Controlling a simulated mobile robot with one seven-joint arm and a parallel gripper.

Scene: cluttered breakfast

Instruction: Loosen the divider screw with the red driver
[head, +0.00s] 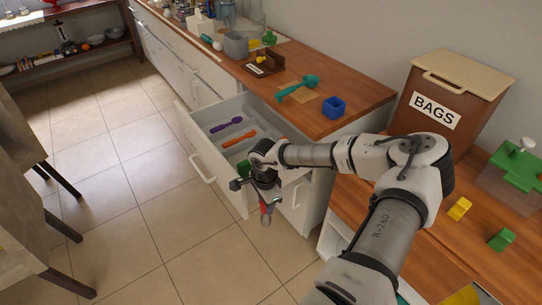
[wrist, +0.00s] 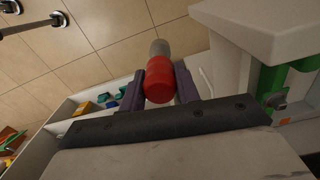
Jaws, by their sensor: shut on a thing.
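My gripper (head: 266,196) is shut on the red driver (wrist: 159,82) in the wrist view. The driver's red handle sits between the two dark fingers, with a grey end (wrist: 160,47) beyond it. In the head view the driver (head: 266,208) hangs below my gripper, in front of the open drawer (head: 196,150). The drawer has light dividers, a purple utensil (head: 226,128) and an orange utensil (head: 238,139). A round metal piece (wrist: 278,102) shows beside green parts in the wrist view; I cannot tell if it is the divider screw.
The wooden counter (head: 325,121) behind the drawer carries a blue cup (head: 334,107), a teal scoop (head: 297,88) and other clutter. A brown BAGS bin (head: 440,107) stands at right. A yellow block (head: 459,208) and green block (head: 501,240) lie nearer.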

